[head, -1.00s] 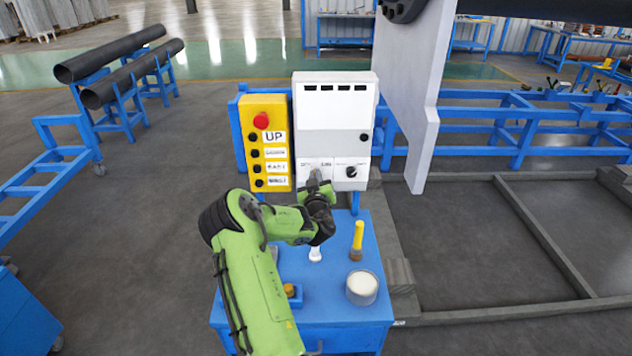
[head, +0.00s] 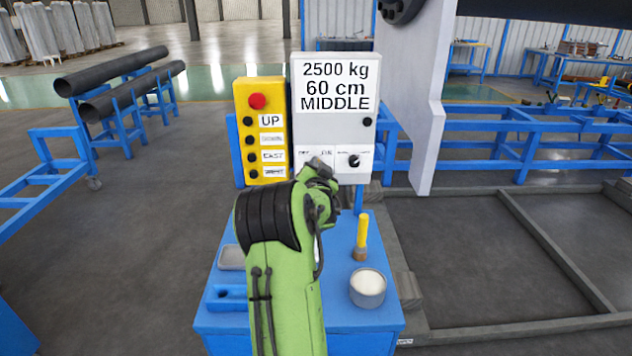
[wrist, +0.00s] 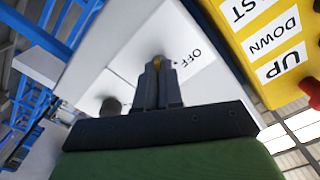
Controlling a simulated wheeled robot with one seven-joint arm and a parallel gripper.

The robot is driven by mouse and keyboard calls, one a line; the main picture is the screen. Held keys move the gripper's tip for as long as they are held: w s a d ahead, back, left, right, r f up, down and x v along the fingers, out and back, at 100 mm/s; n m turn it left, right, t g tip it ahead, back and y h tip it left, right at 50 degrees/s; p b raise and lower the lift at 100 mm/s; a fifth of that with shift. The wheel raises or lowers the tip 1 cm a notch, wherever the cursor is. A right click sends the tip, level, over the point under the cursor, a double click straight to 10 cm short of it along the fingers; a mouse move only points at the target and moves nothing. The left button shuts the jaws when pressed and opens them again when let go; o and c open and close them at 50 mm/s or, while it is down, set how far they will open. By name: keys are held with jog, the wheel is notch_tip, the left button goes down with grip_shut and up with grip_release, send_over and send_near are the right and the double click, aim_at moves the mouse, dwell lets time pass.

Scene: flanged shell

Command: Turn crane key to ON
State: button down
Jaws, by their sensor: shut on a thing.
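The white control box (head: 335,135) stands at the back of the blue table. Its display (head: 335,86) reads "2500 kg, 60 cm, MIDDLE". The switch panel is low on its front. My gripper (wrist: 160,70) is up against this panel, its fingers shut on the crane key (wrist: 158,60), of which only a small yellowish bit shows between the fingertips. In the head view my gripper (head: 319,166) covers the key.
A yellow button panel (head: 262,130) with a red button is left of the box. A black selector knob (head: 354,160) is right of my gripper. A yellow-handled brush (head: 362,236) and a round pot (head: 367,287) stand on the blue table (head: 340,335).

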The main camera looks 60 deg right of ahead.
jog(key=shift+f+m+b, duration=0.1)
jog(key=shift+m+b, duration=0.9)
jog(key=shift+b, duration=0.15)
jog(key=c, duration=1.3)
grip_release()
jog(key=shift+a, duration=0.1)
jog(key=b+v, duration=0.1)
jog(key=v, duration=1.4)
jog(key=shift+s+a, duration=0.2)
jog(key=shift+a, duration=0.1)
